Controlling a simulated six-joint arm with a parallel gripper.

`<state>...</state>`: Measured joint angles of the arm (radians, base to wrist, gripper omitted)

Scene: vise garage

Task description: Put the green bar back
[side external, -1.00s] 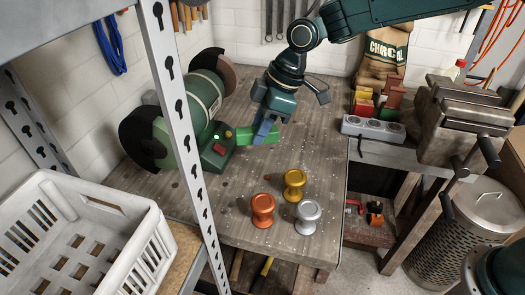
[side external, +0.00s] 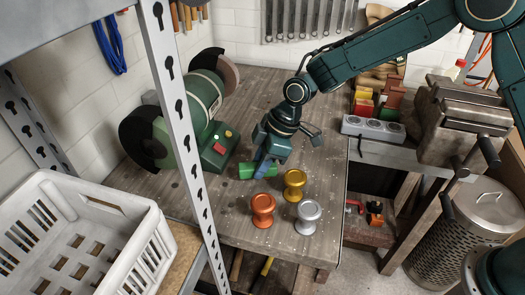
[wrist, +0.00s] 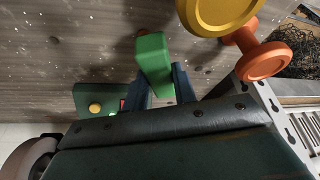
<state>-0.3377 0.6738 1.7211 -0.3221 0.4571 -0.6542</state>
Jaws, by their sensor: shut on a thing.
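The green bar (side external: 246,171) is between the fingers of my gripper (side external: 265,172), which is shut on it. In the side view one end of the bar sticks out to the left of the fingers. In the wrist view the bar (wrist: 153,62) points up between the two blue fingers (wrist: 161,84). The bar is low over the wooden workbench, and I cannot tell whether it touches the top. The yellow spool (side external: 294,184) stands close on the right of my gripper, and the orange spool (side external: 262,210) stands just in front.
A silver spool (side external: 309,216) stands near the front edge. The bench grinder (side external: 205,110) is at the left behind the shelf post (side external: 188,120). Coloured blocks (side external: 376,100), a power strip (side external: 373,130) and a vise (side external: 455,118) are at the right. The bench's back middle is clear.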

